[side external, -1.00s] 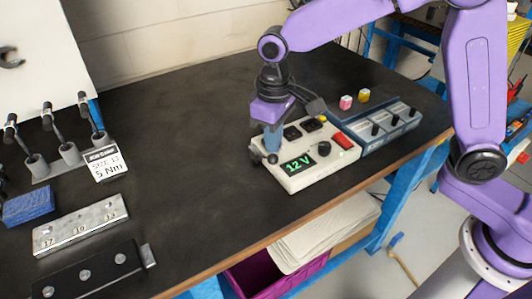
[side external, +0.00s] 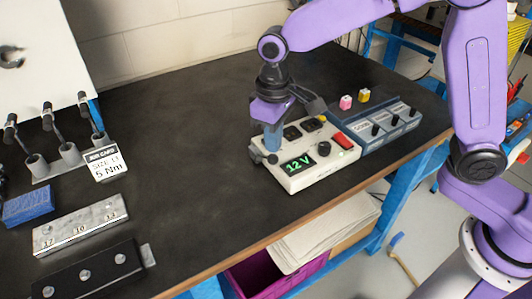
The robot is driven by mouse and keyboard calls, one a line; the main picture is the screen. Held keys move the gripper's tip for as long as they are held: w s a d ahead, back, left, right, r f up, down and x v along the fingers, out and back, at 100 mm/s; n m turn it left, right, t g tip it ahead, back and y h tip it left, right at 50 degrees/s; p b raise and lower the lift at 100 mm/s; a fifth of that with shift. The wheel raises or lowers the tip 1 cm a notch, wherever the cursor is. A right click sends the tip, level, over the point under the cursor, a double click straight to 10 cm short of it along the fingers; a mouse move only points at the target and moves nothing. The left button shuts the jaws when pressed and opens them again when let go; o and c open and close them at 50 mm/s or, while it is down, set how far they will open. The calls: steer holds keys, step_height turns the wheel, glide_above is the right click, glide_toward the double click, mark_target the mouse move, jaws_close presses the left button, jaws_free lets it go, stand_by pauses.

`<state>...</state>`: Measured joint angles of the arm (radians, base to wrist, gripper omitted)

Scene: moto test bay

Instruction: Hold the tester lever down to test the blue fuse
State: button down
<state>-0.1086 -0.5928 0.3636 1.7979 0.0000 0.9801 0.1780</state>
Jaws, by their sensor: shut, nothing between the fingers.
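I cannot make out the blue fuse.
A blue-grey tray (side external: 385,130) with several labelled sections adjoins the tester's right. A pink cube (side external: 346,102) and a yellow cube (side external: 364,95) stand behind it. Metal blocks and a socket rack are at left. The bench middle is clear.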

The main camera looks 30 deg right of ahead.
steer(key=shift+f, duration=0.15)
steer(key=shift+f, duration=0.45)
steer(key=shift+f, duration=0.2)
stand_by(0.4)
